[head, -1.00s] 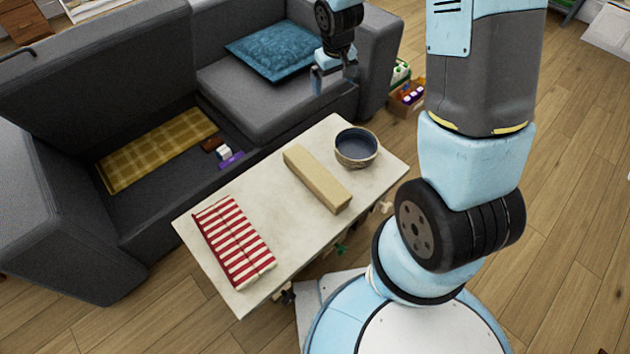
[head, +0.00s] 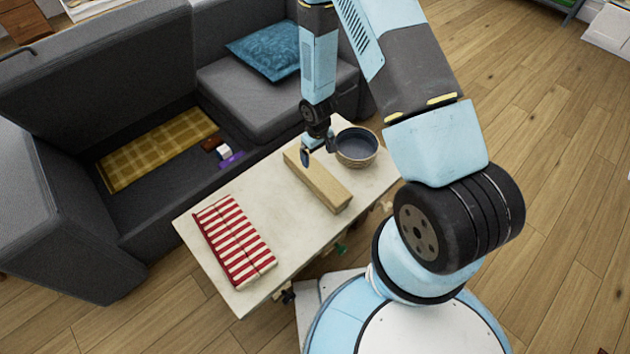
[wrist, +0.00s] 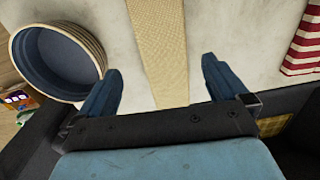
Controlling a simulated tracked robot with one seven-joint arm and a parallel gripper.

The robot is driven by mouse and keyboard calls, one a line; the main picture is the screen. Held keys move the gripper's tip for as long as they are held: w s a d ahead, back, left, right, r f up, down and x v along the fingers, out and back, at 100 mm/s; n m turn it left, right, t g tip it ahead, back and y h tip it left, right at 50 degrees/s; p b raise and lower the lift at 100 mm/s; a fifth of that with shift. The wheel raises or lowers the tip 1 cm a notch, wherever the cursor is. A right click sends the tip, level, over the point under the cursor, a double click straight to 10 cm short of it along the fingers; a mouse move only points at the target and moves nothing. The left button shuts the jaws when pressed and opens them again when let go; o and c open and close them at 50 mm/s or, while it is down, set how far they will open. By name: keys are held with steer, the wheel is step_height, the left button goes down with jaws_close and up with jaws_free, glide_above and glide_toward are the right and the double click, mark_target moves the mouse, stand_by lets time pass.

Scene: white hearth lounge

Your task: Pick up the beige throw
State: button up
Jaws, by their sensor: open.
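The beige throw (head: 325,186) is a long, narrow folded bundle lying on the pale table, between the bowl and the red-striped cloth. In the wrist view it shows as a textured beige strip (wrist: 162,45) running away from between my fingers. My gripper (head: 319,152) is over the throw's far end, near the sofa side.
A dark-lined woven bowl (head: 357,147) stands close right of the throw. A red-and-white striped cloth (head: 234,240) lies on the table's (head: 290,232) left end. The grey sofa (head: 265,105) borders the table's far side, with a yellow checked cloth (head: 158,150) and small items in it.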

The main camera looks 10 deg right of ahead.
mark_target(316, 172)
step_height(316, 172, down, 8)
steer(key=shift+r, duration=0.1)
steer(key=shift+w+a+f, duration=0.1)
steer(key=shift+a+f, duration=0.05)
steer(key=shift+f, duration=1.2)
steer(key=shift+a+f, duration=0.1)
steer(key=shift+f, duration=1.2)
steer(key=shift+c, duration=0.5)
steer(key=c, duration=0.9)
